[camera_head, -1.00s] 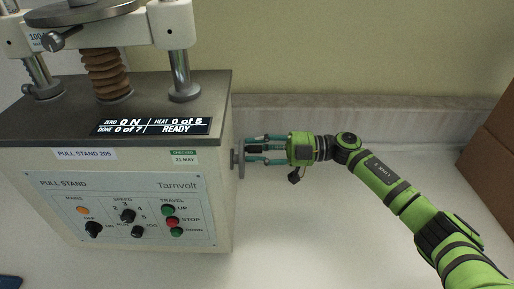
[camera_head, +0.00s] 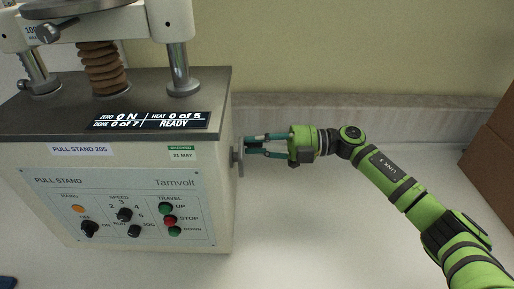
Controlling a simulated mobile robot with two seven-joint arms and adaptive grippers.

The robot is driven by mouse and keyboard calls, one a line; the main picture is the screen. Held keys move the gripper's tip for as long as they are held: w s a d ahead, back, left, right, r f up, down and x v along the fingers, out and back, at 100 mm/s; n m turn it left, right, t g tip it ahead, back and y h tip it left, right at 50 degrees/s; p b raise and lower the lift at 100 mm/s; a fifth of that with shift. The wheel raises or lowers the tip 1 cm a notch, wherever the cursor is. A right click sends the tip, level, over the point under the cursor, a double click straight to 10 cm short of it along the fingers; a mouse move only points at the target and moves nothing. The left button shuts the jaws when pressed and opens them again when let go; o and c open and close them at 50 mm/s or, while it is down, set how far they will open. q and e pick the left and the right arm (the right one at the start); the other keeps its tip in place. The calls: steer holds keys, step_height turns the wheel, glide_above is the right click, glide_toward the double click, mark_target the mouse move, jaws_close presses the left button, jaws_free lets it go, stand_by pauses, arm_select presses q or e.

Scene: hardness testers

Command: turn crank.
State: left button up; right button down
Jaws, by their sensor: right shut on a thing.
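The pull stand (camera_head: 118,200) is a pale box with a dark top on the left, labelled Tarnvolt. The crank (camera_head: 237,158) is a grey wheel on its right side, seen nearly edge-on. My right gripper (camera_head: 250,146) reaches in from the right, its teal fingers at the crank and shut on it. The fingertips partly hide the crank, and its handle is hard to make out. My left gripper is not in view.
The display (camera_head: 154,122) reads 0 N, 0 of 7, READY. Knobs and buttons cover the front panel. Metal posts and a brown bellows (camera_head: 104,68) rise above. A brown box (camera_head: 490,150) stands at the far right.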

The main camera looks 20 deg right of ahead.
steer(key=n, duration=0.1)
steer(key=n+b, duration=0.1)
steer(key=n, duration=0.1)
steer(key=shift+s+a+r+n+b, duration=0.1)
steer(key=shift+s+r+n+b, duration=0.2)
steer(key=shift+b, duration=0.1)
steer(key=shift+s+a+r+n+b, duration=0.1)
steer(key=shift+s+r+n+b, duration=0.1)
steer(key=shift+n+b, duration=0.55)
steer(key=shift+s+a+r+n+b, duration=0.1)
steer(key=shift+s+r+n+b, duration=0.15)
steer(key=shift+n, duration=0.8)
steer(key=c, duration=1.1)
jaws_free()
steer(key=shift+c, duration=0.2)
steer(key=shift+d, duration=0.2)
steer(key=v, duration=1.1)
steer(key=shift+d, duration=0.35)
